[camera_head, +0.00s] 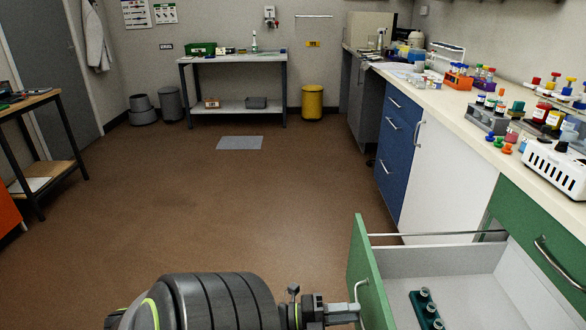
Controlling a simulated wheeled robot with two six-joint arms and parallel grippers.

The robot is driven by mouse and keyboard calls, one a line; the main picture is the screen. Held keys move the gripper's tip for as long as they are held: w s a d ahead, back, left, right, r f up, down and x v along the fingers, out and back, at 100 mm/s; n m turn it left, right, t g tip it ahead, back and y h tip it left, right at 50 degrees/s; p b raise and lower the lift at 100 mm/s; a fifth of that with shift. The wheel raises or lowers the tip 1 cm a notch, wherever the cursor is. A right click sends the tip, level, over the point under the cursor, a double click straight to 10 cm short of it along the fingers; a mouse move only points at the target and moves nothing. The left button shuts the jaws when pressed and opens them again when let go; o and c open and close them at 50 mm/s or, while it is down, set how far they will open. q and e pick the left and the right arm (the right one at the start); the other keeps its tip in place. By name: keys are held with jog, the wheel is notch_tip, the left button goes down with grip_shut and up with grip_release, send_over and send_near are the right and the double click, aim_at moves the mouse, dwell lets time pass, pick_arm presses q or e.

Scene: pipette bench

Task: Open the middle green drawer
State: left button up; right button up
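A green drawer (372,275) is pulled far out at the lower right, its front facing left. Its white inside (450,262) shows, with a dark green rack holding several round-topped pieces (425,308) on its floor. My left gripper (345,312) is at the grey handle (361,290) on the drawer's front, with its fingers close together and apparently shut on the handle. The lower part of the drawer front is cut off by the frame. Another green drawer front (530,225), shut, with a curved handle (556,262), lies above the open one. My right gripper is not in view.
The bench top (450,105) along the right holds racks, bottles and a white device (556,168). Blue drawers (398,150) and a white cabinet door (445,180) stand beyond the open drawer.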

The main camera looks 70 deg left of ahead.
pick_arm(q)
jog(key=v, duration=1.5)
